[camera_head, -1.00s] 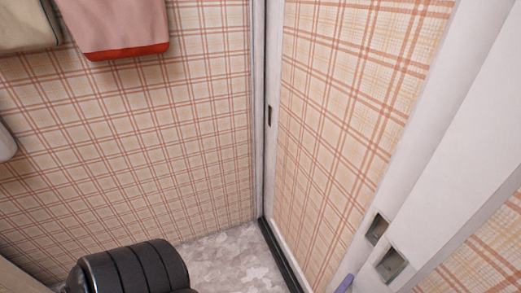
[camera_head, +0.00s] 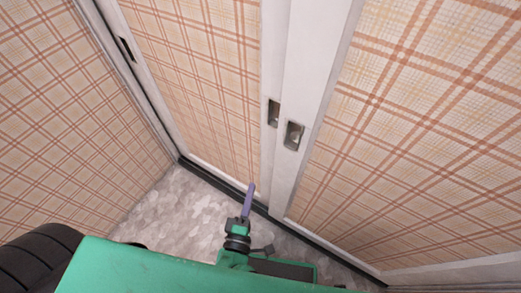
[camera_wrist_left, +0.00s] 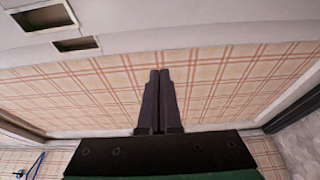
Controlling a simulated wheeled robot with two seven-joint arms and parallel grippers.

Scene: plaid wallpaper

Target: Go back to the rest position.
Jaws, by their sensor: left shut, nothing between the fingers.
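My left gripper (camera_head: 250,190) shows in the head view as slim purple fingers on a green and black wrist, below the sliding doors and over the grey floor. In the left wrist view its two dark fingers (camera_wrist_left: 159,78) lie side by side, shut with nothing between them. They point toward a plaid door panel (camera_wrist_left: 215,85); I cannot tell the exact gap. My right gripper is not in either view.
Plaid sliding doors (camera_head: 205,75) with white frames have recessed handles (camera_head: 293,135) near the middle. A plaid wall (camera_head: 65,110) stands at left. Mottled grey floor (camera_head: 180,215) shows between the wall, the dark door track and my green body. A blue cord (camera_wrist_left: 30,168) shows in the wrist view.

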